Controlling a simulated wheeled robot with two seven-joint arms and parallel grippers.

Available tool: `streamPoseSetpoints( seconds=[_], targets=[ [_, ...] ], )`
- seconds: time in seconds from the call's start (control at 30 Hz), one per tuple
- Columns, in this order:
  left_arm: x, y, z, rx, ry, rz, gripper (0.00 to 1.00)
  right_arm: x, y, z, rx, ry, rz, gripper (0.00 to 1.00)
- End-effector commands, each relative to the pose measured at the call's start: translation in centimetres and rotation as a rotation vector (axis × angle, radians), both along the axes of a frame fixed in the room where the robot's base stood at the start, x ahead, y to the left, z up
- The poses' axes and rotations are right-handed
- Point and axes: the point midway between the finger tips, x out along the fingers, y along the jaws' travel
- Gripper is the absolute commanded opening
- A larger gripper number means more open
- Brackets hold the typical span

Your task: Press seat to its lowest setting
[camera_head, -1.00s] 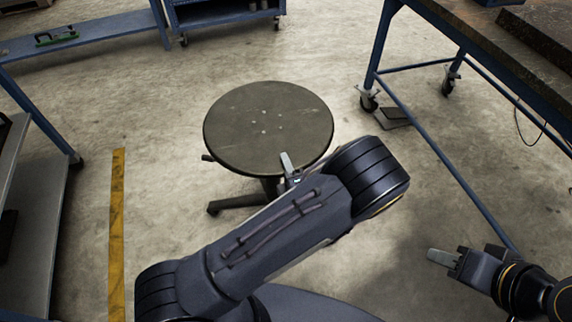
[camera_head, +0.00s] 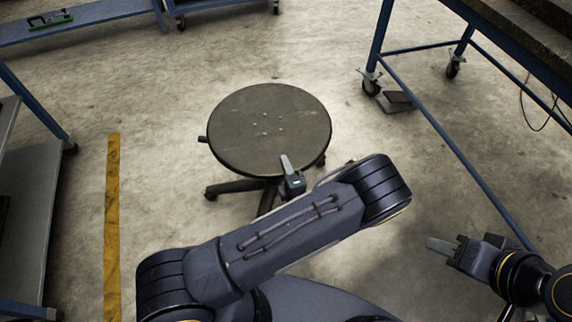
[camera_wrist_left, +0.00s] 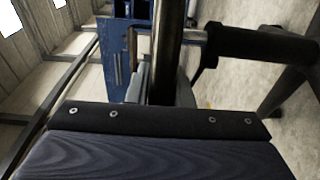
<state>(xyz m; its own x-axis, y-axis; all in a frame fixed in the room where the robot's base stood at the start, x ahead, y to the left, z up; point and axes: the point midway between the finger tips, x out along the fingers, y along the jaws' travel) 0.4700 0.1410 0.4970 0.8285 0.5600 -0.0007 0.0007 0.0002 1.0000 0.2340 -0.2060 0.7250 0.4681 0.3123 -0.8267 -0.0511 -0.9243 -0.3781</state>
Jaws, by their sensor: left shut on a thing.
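The stool's round dark seat (camera_head: 262,130) is in the middle of the head view, with a small lever (camera_head: 202,139) at its left edge and dark legs (camera_head: 225,189) below. My left gripper (camera_head: 290,170) is at the seat's near rim, shut on it, with one finger visible over the top. In the left wrist view, the seat (camera_wrist_left: 168,45) appears edge-on as a dark upright strip between the fingers (camera_wrist_left: 165,85), and the dark column (camera_wrist_left: 255,45) runs to the right. My right gripper (camera_head: 441,246) is away from the stool at lower right; its opening is unclear.
A blue-framed workbench on casters (camera_head: 440,130) stands right of the stool. A shelf unit (camera_head: 30,200) is at left beside a yellow floor stripe (camera_head: 113,220). A blue bench (camera_head: 90,14) is at the back. Floor around the stool is clear.

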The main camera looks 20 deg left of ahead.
Motion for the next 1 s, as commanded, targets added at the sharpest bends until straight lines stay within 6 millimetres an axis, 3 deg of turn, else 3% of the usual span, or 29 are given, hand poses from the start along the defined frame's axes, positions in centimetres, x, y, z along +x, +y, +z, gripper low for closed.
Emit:
streamPoseSetpoints(
  seconds=[0.03, 0.07, 0.2, 0.57, 1.0],
  targets=[
    [0.0, 0.0, 0.0, -0.001, 0.003, 0.000, 0.00, 0.0, 0.0, 0.0, 0.000, 0.000, 0.000, 0.36],
    [0.0, 0.0, 0.0, -0.001, 0.003, 0.000, 0.24, 0.0, 0.0, 0.0, 0.000, 0.000, 0.000, 0.36],
    [0.0, 0.0, 0.0, 0.000, 0.002, 0.000, 0.42, 0.0, 0.0, 0.0, 0.000, 0.000, 0.000, 0.36],
    [-0.5, -0.4, 0.2, 0.001, 0.001, -0.002, 0.42, 0.0, 0.0, 0.2, 0.000, 0.000, 0.000, 0.36],
    [-5.9, -4.1, 0.1, -0.001, 0.001, -0.003, 0.42, 0.0, 0.0, 1.3, 0.000, 0.000, 0.000, 0.36]
  ],
)
